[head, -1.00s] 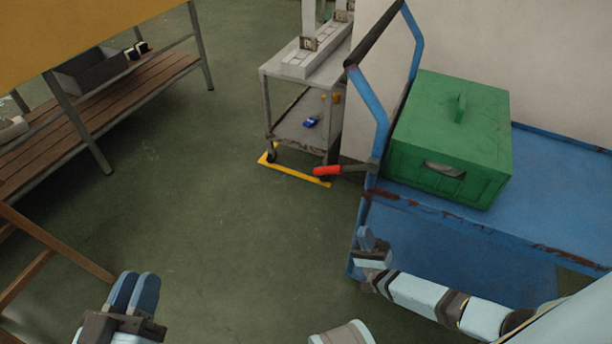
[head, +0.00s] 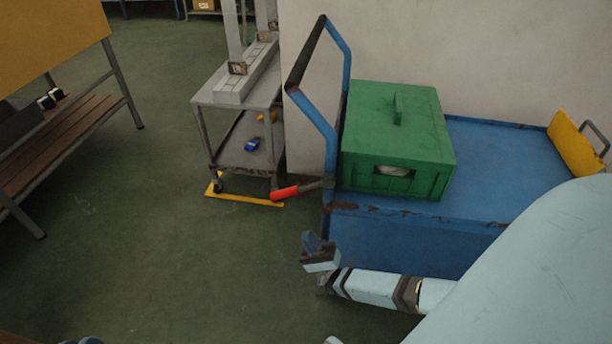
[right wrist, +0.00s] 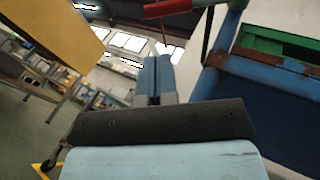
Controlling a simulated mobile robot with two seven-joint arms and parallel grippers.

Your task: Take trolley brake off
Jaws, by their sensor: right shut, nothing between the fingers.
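The blue trolley (head: 400,235) stands on the right, with a blue push handle (head: 340,45) at its near left end. A brake lever with a red grip (head: 285,193) sticks out to the left from the handle's foot. The red grip also shows at the top of the right wrist view (right wrist: 167,9), past my fingertips. My right gripper (head: 309,243) is shut and empty, below the red grip in the head view and apart from it. Only a sliver of my left gripper (head: 90,341) shows at the bottom edge; its fingers' state is hidden.
A green box (head: 398,140) sits on the trolley deck. A grey cart (head: 205,95) with a blue object (head: 252,144) on its lower shelf stands behind the lever, by a yellow floor mark (head: 240,199). A slatted bench (head: 75,140) is at left. The floor between is clear.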

